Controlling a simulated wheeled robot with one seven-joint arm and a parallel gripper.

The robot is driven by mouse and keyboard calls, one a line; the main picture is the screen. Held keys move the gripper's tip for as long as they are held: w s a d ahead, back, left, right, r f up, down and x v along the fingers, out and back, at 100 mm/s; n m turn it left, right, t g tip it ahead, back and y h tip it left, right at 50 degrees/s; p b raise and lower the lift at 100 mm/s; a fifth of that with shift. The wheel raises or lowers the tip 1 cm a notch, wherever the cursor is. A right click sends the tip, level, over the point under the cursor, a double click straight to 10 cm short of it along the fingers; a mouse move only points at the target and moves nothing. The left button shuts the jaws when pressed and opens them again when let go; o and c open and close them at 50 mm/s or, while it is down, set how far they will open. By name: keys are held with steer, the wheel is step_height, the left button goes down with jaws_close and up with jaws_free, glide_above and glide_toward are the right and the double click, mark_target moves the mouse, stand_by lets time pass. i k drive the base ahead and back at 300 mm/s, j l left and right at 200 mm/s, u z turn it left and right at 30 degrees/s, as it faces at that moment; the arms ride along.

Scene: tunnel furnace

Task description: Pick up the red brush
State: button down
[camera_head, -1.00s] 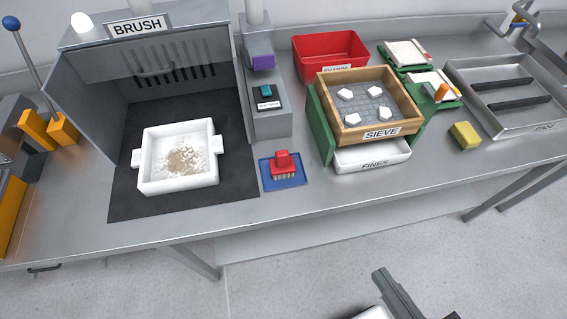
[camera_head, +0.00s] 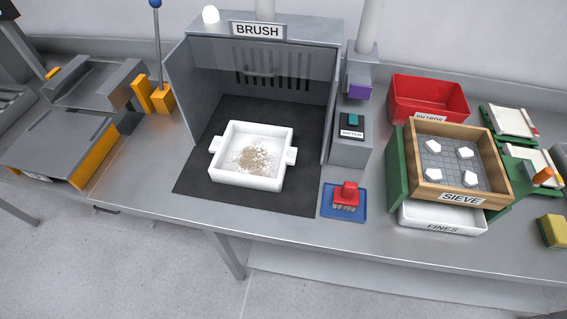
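The red brush (camera_head: 346,195) stands on a small blue mat (camera_head: 328,207) on the steel bench, with its bristles down and its red handle up. It is right of the dark mat of the brush booth and in front of the grey suction switch box. Nothing covers it. My gripper is not in view.
A white two-handled tray (camera_head: 246,180) with brown powder sits in the BRUSH booth (camera_head: 185,100), left of the brush. The wooden sieve (camera_head: 420,186) over the white fines tray (camera_head: 440,226) stands to its right. The bench front (camera_head: 300,232) near the brush is clear.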

mark_target(346, 197)
steer(key=k+j, duration=0.25)
steer(key=k+j+u, duration=0.1)
steer(key=j, duration=0.35)
steer(key=k+j, duration=0.35)
steer(key=u, duration=0.05)
